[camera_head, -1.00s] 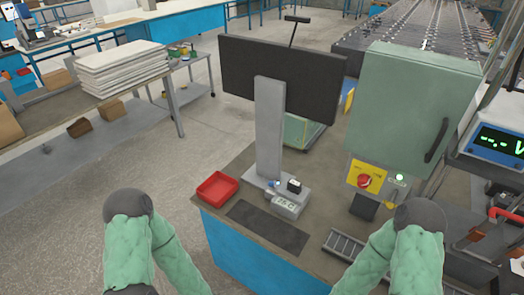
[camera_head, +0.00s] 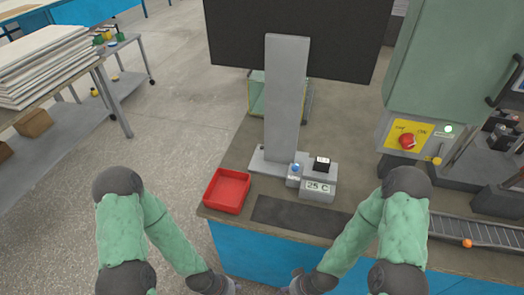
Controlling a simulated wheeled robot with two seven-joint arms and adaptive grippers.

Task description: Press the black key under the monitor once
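The black monitor (camera_head: 300,40) stands on a grey post (camera_head: 286,105) at the back of the blue-sided bench. Under it, the small black key (camera_head: 321,164) sits on top of a grey block, behind a display (camera_head: 318,188) reading "25 C". A small blue button (camera_head: 295,168) is just left of the key. My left gripper (camera_head: 222,286) and my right gripper (camera_head: 297,284) are low at the bottom edge, in front of the bench and apart from the key. Both are cut off by the frame, so their fingers cannot be made out.
A red tray (camera_head: 227,190) sits at the bench's left corner, beside a dark mat (camera_head: 300,217). At right are a green cabinet (camera_head: 450,70), a yellow panel with a red knob (camera_head: 407,141), and a small roller conveyor (camera_head: 470,230) bearing an orange item.

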